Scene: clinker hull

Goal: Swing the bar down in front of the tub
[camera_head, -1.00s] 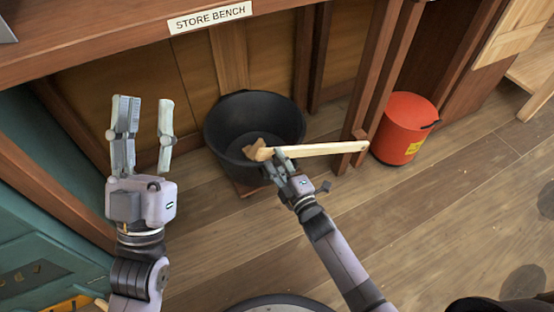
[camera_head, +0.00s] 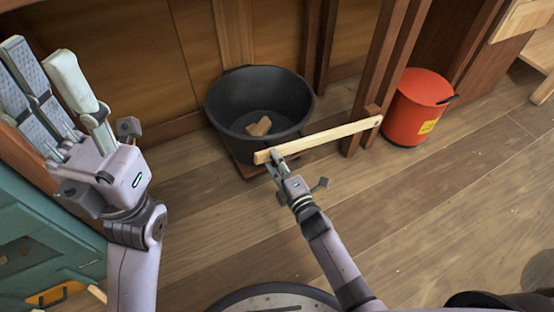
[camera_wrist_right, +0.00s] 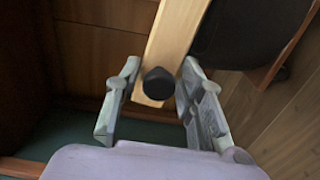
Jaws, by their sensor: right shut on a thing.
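The pale wooden bar (camera_head: 325,138) runs from a post on the right to its free end at the near side of the black tub (camera_head: 222,108). It slopes down to the left in the head view. My right gripper (camera_head: 277,161) is shut on the bar near its free end. In the right wrist view, the bar (camera_wrist_right: 178,32) with a dark knob (camera_wrist_right: 158,83) lies between the fingers of my right gripper (camera_wrist_right: 160,92). My left gripper (camera_head: 42,62) is open and empty, raised at the left.
A brown wooden piece (camera_head: 259,127) lies in the tub. A red bucket (camera_head: 413,108) stands right of the post (camera_head: 376,75). A teal cabinet (camera_head: 40,235) is at the lower left. The plank floor (camera_head: 440,200) in front is clear.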

